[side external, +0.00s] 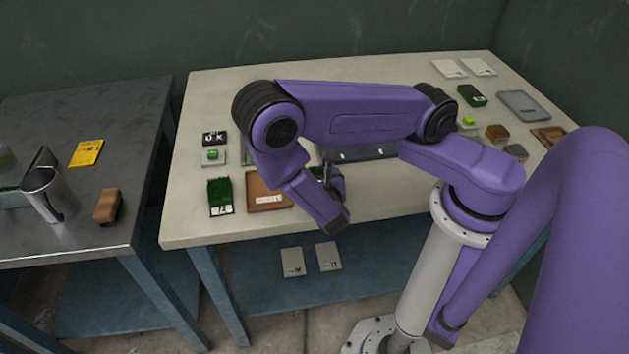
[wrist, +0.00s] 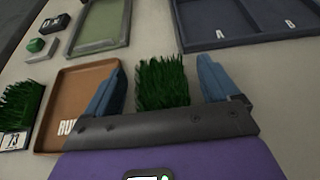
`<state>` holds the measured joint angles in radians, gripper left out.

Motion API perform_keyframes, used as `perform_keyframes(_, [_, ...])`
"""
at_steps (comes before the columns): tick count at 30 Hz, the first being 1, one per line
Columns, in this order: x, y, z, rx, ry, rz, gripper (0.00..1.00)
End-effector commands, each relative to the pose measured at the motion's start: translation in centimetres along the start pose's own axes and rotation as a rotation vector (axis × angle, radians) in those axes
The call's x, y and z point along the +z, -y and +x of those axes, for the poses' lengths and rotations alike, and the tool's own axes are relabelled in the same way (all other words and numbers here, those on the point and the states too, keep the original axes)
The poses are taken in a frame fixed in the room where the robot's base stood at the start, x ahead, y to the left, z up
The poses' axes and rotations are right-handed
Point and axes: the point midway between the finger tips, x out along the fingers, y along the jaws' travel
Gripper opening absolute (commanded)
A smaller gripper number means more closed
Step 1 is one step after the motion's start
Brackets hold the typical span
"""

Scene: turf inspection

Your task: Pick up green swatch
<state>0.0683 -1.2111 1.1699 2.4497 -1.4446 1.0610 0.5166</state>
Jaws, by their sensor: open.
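A green grass swatch (wrist: 161,84) stands on the table between the two blue fingers of my gripper (wrist: 160,70) in the wrist view. The fingers are open, with a visible gap on each side of the grass. The swatch's near edge is hidden by the gripper body. In the side view a little of this green swatch (side external: 338,183) shows beside my wrist, and the fingers are mostly hidden. A second green grass swatch (side external: 220,194), with a white number label, lies at the table's left; it also shows at the left of the wrist view (wrist: 20,104).
A brown tray (wrist: 74,88) lies just left of my gripper. A green-floored tray (wrist: 97,28) and a dark divided tray (wrist: 255,37) marked A and B lie beyond. A green-button box (side external: 212,156) sits at the left. A metal side table (side external: 75,115) stands farther left.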

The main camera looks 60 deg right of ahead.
Motion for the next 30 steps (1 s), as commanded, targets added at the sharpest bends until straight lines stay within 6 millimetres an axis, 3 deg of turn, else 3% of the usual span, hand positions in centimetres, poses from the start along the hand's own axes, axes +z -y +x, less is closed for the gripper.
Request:
perform_keyframes(4, [0.03,0.07,1.16,-0.002,0.001,0.000,0.88])
perform_keyframes(11, [0.02,0.01,1.25,0.000,0.000,0.000,0.88])
perform_keyframes(12, [0.02,0.01,1.25,0.000,0.000,0.000,0.82])
perform_keyframes(16, [0.02,0.02,1.24,0.000,0.000,0.000,0.39])
perform_keyframes(17, [0.02,0.01,1.23,0.000,0.000,0.000,0.34])
perform_keyframes(30, [0.18,0.00,1.15,0.000,0.000,0.001,0.33])
